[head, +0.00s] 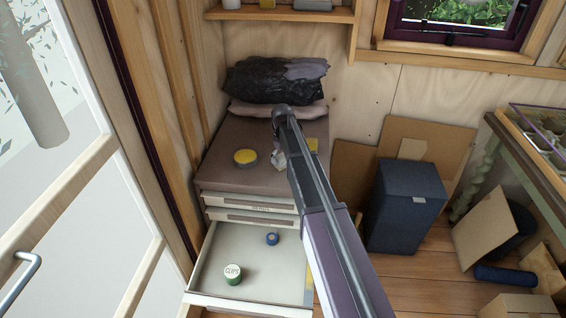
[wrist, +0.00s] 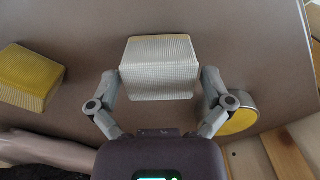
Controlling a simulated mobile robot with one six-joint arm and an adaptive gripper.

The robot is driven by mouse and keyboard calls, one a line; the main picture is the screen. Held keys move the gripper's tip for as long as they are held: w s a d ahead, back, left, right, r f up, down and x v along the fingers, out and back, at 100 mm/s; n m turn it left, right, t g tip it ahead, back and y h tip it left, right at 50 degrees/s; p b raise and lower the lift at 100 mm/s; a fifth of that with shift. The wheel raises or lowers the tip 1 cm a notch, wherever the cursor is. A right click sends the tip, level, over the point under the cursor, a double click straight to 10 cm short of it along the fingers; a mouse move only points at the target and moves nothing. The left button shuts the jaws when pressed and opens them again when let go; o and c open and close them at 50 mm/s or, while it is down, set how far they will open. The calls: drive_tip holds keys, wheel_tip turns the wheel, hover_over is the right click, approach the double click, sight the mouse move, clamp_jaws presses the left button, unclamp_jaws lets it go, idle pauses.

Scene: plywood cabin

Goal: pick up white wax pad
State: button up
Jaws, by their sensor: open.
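The white wax pad (wrist: 160,67) is a pale block with a woven-looking face on the brown cabinet top. In the wrist view it sits between the two fingertips of my gripper (wrist: 160,80), one finger close at each side. The fingers are open; I cannot tell whether they touch the pad. In the head view my gripper (head: 279,157) is over the cabinet top, and my arm hides most of the pad there.
A yellow pad (wrist: 30,76) lies to the left in the wrist view, and a round yellow-topped tin (wrist: 237,117) is close to the right finger. A dark bundle (head: 272,80) lies behind.

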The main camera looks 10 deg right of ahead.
sight(283, 156)
drive_tip(key=shift+c, duration=0.2)
drive_tip(key=c, duration=0.8)
drive_tip(key=shift+r, duration=0.1)
drive_tip(key=shift+c, duration=0.2)
wheel_tip(283, 156, up, 3)
drive_tip(key=p, duration=0.3)
drive_tip(key=shift+r+p, duration=0.2)
drive_tip(key=shift+p, duration=0.15)
drive_tip(key=s+r+p, duration=0.1)
drive_tip(key=s, duration=1.5)
drive_tip(key=shift+r, duration=0.2)
drive_tip(key=o, duration=0.3)
drive_tip(key=shift+c, duration=0.9)
